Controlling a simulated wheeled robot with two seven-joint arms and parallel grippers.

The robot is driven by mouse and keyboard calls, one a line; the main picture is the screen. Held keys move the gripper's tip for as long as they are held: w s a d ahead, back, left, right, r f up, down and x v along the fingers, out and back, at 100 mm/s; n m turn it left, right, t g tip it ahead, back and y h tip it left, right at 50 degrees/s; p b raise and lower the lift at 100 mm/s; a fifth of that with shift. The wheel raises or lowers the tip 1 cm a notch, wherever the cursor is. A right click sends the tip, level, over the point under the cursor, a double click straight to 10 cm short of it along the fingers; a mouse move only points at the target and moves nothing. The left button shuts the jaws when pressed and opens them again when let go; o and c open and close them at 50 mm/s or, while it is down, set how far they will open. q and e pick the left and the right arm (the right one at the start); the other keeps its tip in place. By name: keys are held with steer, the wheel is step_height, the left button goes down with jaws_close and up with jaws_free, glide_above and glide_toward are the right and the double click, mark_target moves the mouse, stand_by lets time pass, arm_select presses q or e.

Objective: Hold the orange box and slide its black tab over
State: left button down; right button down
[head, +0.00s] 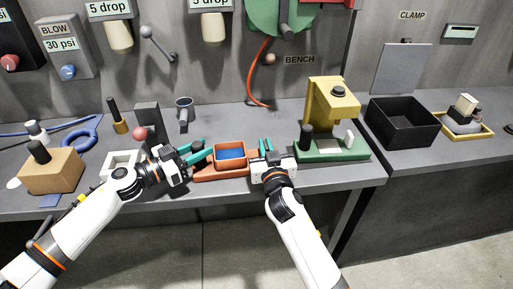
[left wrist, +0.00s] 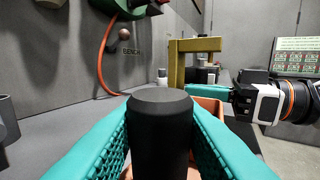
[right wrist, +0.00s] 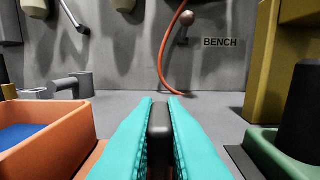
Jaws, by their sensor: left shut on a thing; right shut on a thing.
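The orange box (head: 222,162) is an open tray with a blue inside, on an orange base on the bench; it also shows at left in the right wrist view (right wrist: 60,150). A black upright post (left wrist: 160,125) stands at the box's left end. My left gripper (head: 197,151) is shut on this post, with a teal finger on each side. My right gripper (head: 266,147) is at the box's right end, shut on the narrow black tab (right wrist: 159,118), which stands upright between its fingers. The tab's lower part is hidden by the fingers.
A yellow press (head: 345,108) on a green base (head: 330,153) stands close on the right. A black open bin (head: 402,130) is beyond it. A white square tray (head: 118,163) and a tan block (head: 50,172) lie to the left. The bench behind the box is fairly clear.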

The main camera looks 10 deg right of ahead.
arm_select(q)
steer(key=shift+a+f, duration=0.1)
steer(key=shift+f, duration=0.05)
arm_select(e)
steer(key=shift+w+d, duration=0.1)
steer(key=shift+d, duration=0.85)
steer(key=c, duration=1.8)
jaws_free()
steer(key=shift+o, duration=0.2)
steer(key=s, duration=1.2)
steer(key=shift+d, duration=0.3)
steer(key=shift+s, duration=0.1)
arm_select(q)
steer(key=c, duration=1)
jaws_free()
steer(key=shift+w, duration=0.1)
